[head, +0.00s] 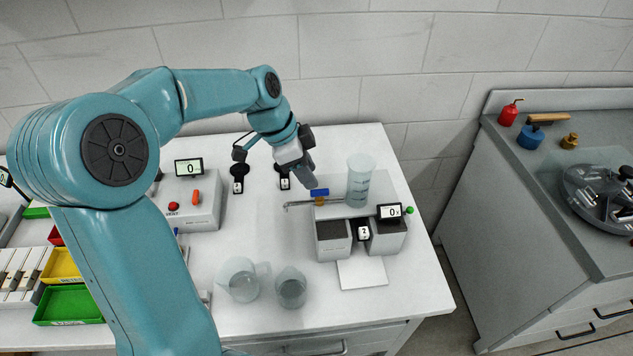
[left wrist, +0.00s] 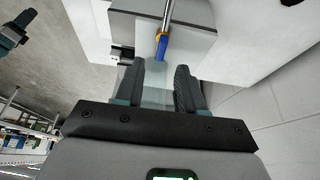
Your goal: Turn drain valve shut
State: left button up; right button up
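The drain valve has a blue lever handle (head: 320,192) on a small brass body, with a thin metal spout (head: 298,205) pointing left. It sits at the front of a grey stand with a clear cylinder (head: 359,182) on top. In the left wrist view the blue handle (left wrist: 161,47) lies just beyond my fingertips. My left gripper (head: 308,177) is above and slightly left of the handle. Its dark fingers (left wrist: 168,72) are apart with nothing held between them. A dark and teal part, likely my right gripper (left wrist: 12,32), shows at the wrist view's edge; its fingers are unclear.
A small display (head: 389,211) stands at the stand's right. A grey box with red and orange controls (head: 188,207) is to the left. A white sheet (head: 361,273) lies in front.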

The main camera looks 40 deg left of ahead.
aim_at(319, 190)
pick_arm(q)
jog(key=x, duration=0.5)
jog(key=shift+w+f, duration=0.15)
jog(key=shift+f, duration=0.05)
grip_shut()
